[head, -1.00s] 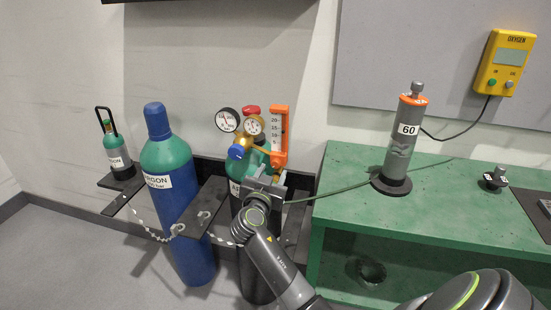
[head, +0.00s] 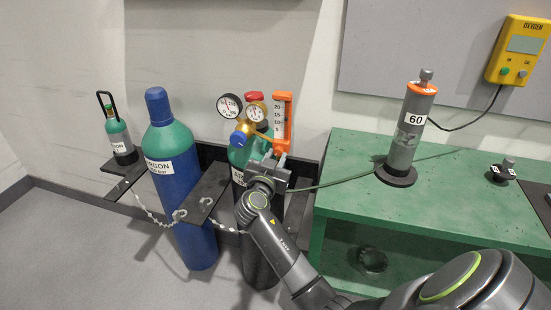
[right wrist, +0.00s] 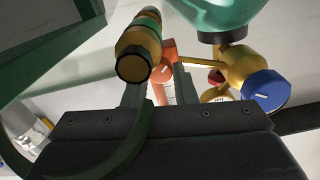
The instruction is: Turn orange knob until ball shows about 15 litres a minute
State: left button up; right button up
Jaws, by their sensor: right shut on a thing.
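The orange flowmeter (head: 283,118) with its white scale stands upright on the regulator of the green-topped cylinder. The ball in its tube is too small to make out. My right gripper (head: 275,159) is at the flowmeter's lower end and hides the orange knob in the head view. In the right wrist view, the two fingers of my right gripper (right wrist: 160,90) stand on either side of an orange part (right wrist: 163,70), and the gripper is shut on it. It appears to be the orange knob, partly hidden behind a brass hose fitting (right wrist: 135,62). My left gripper is not in view.
A blue knob (head: 238,139) and two round gauges, one at the left (head: 230,105), sit close beside the gripper. A blue argon cylinder (head: 185,220) stands to the left. A hose (head: 335,183) runs right toward the green bench (head: 350,150), which carries a grey column (head: 407,135).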

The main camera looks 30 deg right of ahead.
jog(key=shift+f+n+b, duration=0.1)
jog(key=shift+n+b, duration=0.5)
jog(key=shift+b, duration=0.1)
jog(key=o, duration=1)
jog(key=shift+s, duration=0.1)
